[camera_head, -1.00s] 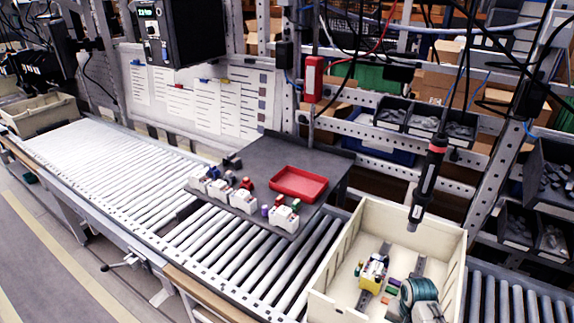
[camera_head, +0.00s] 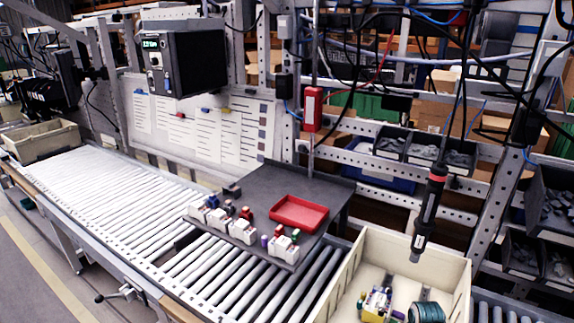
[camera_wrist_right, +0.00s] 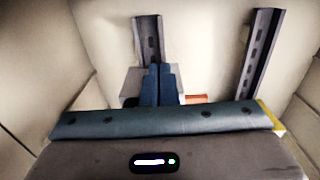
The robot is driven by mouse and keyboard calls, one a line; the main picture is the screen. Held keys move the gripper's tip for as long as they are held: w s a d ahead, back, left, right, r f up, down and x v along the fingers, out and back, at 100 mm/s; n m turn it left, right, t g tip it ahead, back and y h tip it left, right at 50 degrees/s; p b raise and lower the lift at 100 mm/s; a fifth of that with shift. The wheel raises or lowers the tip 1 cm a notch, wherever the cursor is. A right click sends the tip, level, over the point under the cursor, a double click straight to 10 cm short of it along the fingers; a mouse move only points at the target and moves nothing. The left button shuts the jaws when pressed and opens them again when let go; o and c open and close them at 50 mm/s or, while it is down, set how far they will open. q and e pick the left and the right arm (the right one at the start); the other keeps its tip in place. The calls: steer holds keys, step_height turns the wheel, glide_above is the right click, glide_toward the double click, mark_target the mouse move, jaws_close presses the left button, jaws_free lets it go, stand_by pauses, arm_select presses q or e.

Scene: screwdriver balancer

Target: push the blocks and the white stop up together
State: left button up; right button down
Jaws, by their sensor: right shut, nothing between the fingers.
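A cluster of small blocks (camera_head: 376,304), yellow with green and purple parts, sits in the cream crate (camera_head: 448,259) at the lower right of the head view. In the right wrist view my right gripper (camera_wrist_right: 159,72) is shut and empty, its blue fingers pointing at a slotted grey rail (camera_wrist_right: 147,32). A pale grey block (camera_wrist_right: 130,82) shows behind the fingers, partly hidden by them. An orange block (camera_wrist_right: 195,99) shows just right of them. I cannot tell whether the fingers touch any block, nor pick out the white stop surely. My left gripper is not in view.
A second slotted rail (camera_wrist_right: 262,52) stands to the right on the crate floor. A hanging screwdriver (camera_head: 428,212) is over the crate. A dark table (camera_head: 262,184) left of it holds a red tray (camera_head: 299,213) and several white modules. The roller conveyor (camera_head: 110,180) is clear.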

steer(key=shift+w+d+r+p, duration=0.1)
steer(key=shift+w+d+p, duration=0.2)
steer(key=shift+w+p, duration=0.2)
stand_by(1.2)
steer(key=shift+w+d, duration=0.4)
steer(key=shift+w, duration=0.25)
stand_by(3.0)
steer(key=shift+s+a, duration=0.25)
steer(key=shift+s, duration=0.2)
stand_by(0.4)
steer(key=shift+r, duration=0.9)
steer(key=shift+r, duration=0.1)
steer(key=shift+r, duration=0.4)
step_height(320, 180, up, 11)
steer(key=shift+s+a+f, duration=0.15)
steer(key=shift+s+a, duration=0.05)
steer(key=shift+s, duration=0.1)
